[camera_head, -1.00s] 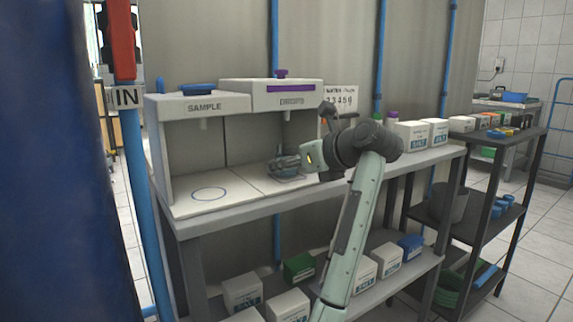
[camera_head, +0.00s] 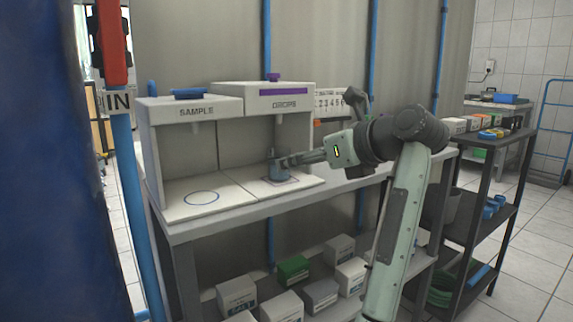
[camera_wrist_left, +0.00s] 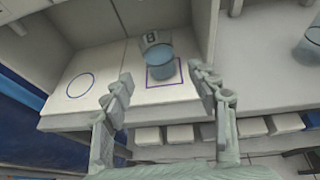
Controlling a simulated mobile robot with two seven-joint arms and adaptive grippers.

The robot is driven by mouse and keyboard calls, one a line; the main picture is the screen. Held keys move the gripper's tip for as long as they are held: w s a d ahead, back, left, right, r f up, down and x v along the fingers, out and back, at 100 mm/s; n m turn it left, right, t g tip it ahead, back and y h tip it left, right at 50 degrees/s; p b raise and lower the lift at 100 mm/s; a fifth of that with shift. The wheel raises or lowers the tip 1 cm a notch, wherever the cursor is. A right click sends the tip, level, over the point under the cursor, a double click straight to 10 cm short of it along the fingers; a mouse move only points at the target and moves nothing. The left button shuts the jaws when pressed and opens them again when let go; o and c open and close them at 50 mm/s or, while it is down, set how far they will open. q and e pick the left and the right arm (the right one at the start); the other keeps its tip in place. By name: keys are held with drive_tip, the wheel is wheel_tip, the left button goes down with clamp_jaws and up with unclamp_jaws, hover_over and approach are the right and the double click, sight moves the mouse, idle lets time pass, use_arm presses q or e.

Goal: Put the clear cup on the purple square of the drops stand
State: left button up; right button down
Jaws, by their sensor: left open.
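The clear cup (camera_head: 279,172) stands upright on the floor of the drops stand (camera_head: 262,100). In the left wrist view the cup (camera_wrist_left: 157,62) has bluish contents and stands over the purple square (camera_wrist_left: 151,82), covering its upper left part. The square's outline (camera_head: 296,178) shows around the cup's base in the head view. My left gripper (camera_head: 283,160) reaches in from the right. In the left wrist view its fingers (camera_wrist_left: 161,76) are spread open, with the cup just beyond and between the tips. My right gripper is not in view.
The sample stand (camera_head: 190,107) with a blue circle (camera_head: 202,198) on its floor is to the left and empty. Another clear vessel (camera_wrist_left: 313,42) is at the right edge of the wrist view. Boxes (camera_head: 236,294) fill the lower shelf. A dark rack (camera_head: 490,180) stands at right.

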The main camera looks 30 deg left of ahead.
use_arm(q)
drive_tip(key=v, duration=0.4)
